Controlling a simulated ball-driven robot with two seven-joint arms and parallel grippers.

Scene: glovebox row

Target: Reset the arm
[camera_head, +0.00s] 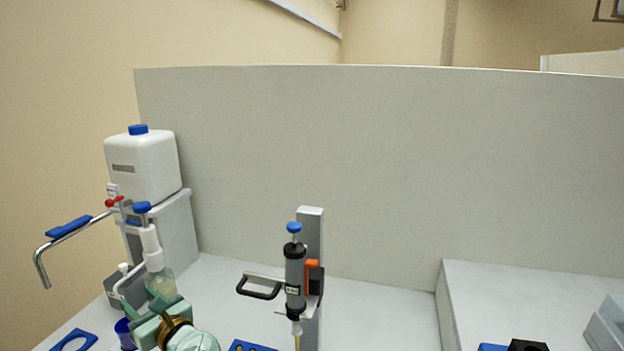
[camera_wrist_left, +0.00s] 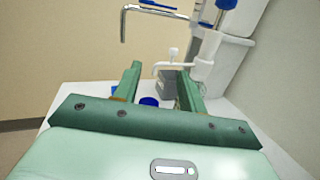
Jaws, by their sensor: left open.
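My left gripper (camera_head: 143,306) is pale and dark green, at the lower left of the head view. It is over the white bench (camera_head: 224,285), close to a bottle with a white pump top and blue cap (camera_head: 150,240). In the left wrist view its two dark green fingers (camera_wrist_left: 157,82) stand apart, with nothing held between them. A blue cup (camera_head: 124,332) is low beside the gripper. It also shows between and beyond the fingers in the wrist view (camera_wrist_left: 149,101). My right gripper is in neither view.
A white tank with a blue cap (camera_head: 142,165) stands on a grey stand, with a bent metal pipe (camera_head: 75,232) reaching left. A dark dispenser (camera_head: 295,270) on a grey post is at the middle. A tall grey panel (camera_head: 400,170) closes the back.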

